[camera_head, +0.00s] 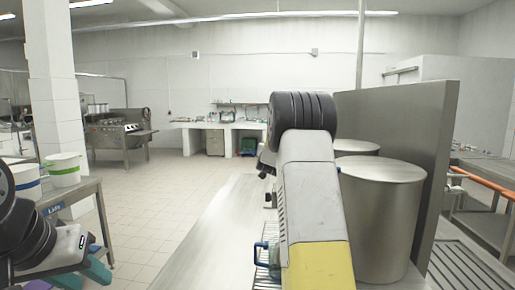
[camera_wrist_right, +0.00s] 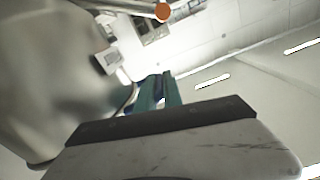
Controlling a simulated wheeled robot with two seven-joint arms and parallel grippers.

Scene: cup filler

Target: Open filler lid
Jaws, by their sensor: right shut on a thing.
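The filler shows in the head view as a large steel drum (camera_head: 383,225) right of my right arm. Its flat round lid (camera_head: 383,170) looks closed on top. A second steel lid (camera_head: 356,146) shows behind it. My right gripper (camera_wrist_right: 158,92) has its teal fingers close together, shut on a small dark piece that looks like a handle; its link to the lid is unclear. A large blurred grey surface fills the left of the wrist view. My arm hides this gripper in the head view. My left gripper (camera_head: 97,268) is low at the left; its opening is unclear.
A steel panel (camera_head: 410,130) stands behind the drums. A clear bluish vessel (camera_head: 267,250) is on a rack beside my right arm. White buckets (camera_head: 64,170) stand on a side table at left. The floor (camera_head: 150,215) between is clear.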

